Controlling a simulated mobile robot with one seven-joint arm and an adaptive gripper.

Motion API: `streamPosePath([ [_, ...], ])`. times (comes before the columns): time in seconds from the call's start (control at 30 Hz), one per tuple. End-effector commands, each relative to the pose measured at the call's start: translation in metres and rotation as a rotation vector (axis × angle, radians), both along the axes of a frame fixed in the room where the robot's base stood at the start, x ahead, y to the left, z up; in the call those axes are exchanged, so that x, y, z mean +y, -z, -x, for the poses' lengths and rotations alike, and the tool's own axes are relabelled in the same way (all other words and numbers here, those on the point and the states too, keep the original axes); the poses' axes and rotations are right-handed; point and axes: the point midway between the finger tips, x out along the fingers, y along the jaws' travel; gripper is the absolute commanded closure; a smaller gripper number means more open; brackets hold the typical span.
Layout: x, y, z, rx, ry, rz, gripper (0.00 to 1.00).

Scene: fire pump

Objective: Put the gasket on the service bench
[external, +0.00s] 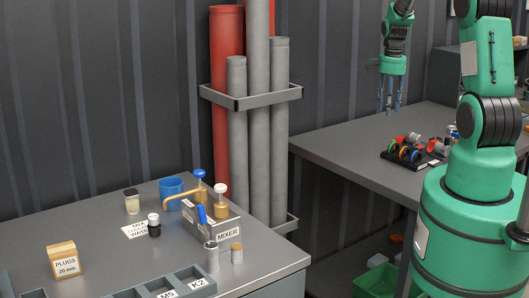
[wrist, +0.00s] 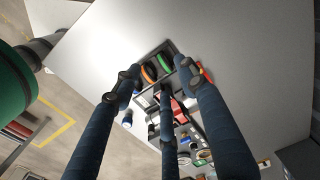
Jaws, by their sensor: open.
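My gripper (external: 390,106) is open and empty, pointing down above the right-hand grey table (external: 340,149). Its blue fingers (wrist: 163,95) spread across the wrist view. Below it on that table is a black rack (external: 392,158) with coloured rings standing in it, among them an orange ring (wrist: 149,73) and a green ring (wrist: 165,61). I cannot tell which ring, if any, is the gasket. The fingers partly hide the rack in the wrist view. A left-hand grey bench (external: 110,222) stands in the foreground; no label shows which surface is the service bench.
Red and grey pipes (external: 258,110) stand in a wall bracket between the tables. The left bench holds a mixer block (external: 211,224), a blue cup (external: 171,192), a plugs box (external: 64,260) and labelled trays (external: 180,283). A green bin (external: 378,279) sits low under the right table.

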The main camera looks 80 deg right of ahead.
Motion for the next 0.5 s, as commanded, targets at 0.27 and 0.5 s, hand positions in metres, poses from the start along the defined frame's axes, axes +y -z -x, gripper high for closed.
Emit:
streamPosePath([
  [0.27, 0.064, -0.073, -0.092, -0.016, -0.291, 0.065, 0.58],
  [0.5, 0.143, -0.132, -0.157, -0.033, -0.572, 0.122, 0.58],
])
